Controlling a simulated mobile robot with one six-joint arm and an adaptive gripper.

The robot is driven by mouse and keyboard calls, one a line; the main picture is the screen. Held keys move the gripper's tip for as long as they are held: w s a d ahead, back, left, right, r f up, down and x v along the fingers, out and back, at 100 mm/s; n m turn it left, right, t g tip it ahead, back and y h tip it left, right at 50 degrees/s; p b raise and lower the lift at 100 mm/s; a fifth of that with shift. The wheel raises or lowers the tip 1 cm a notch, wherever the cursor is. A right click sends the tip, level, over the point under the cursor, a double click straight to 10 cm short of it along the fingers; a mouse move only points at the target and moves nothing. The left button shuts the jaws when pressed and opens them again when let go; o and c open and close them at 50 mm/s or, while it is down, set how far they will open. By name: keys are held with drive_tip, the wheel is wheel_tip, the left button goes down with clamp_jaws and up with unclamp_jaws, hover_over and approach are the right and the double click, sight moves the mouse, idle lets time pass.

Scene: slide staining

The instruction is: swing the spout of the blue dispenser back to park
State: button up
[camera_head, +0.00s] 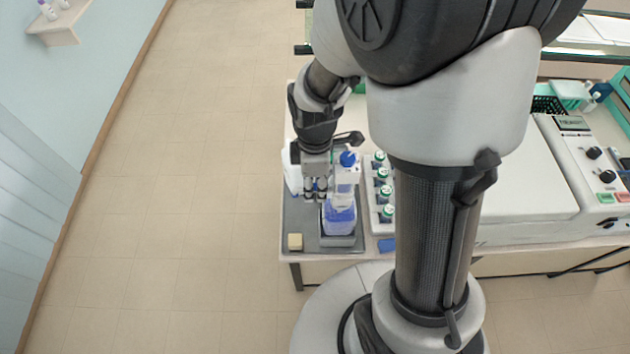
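The blue dispenser (340,219) is a clear bottle with blue liquid and a blue cap on top. It stands upright near the front of the grey tray at the left end of the bench. My gripper (315,191) points down just left of the dispenser's upper part. Its dark fingers are close together and small in view. I cannot tell whether they touch the spout or hold anything. The spout cannot be made out clearly, as the gripper and wrist cover that area.
A white item (291,172) stands left of my gripper. Several green-capped bottles (383,190) stand in a rack to the right. A white machine (575,180) fills the bench's right side. Open floor (180,200) lies left.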

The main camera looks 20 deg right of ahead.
wheel_tip(320, 180, up, 12)
idle(0.6)
wheel_tip(320, 180, up, 6)
drive_tip(key=m+t, duration=0.2)
drive_tip(key=m, duration=0.4)
hover_over(315, 186)
drive_tip(key=s, duration=0.4)
drive_tip(key=s+d+r+m+t, duration=0.1)
drive_tip(key=s+r+m+t, duration=0.35)
drive_tip(key=s+m, duration=0.35)
wheel_tip(315, 186, down, 18)
drive_tip(key=s+g+b, duration=0.1)
drive_tip(key=g+b, duration=0.1)
drive_tip(key=b, duration=1.4)
drive_tip(key=shift+d+m, duration=0.15)
drive_tip(key=shift+m, duration=0.15)
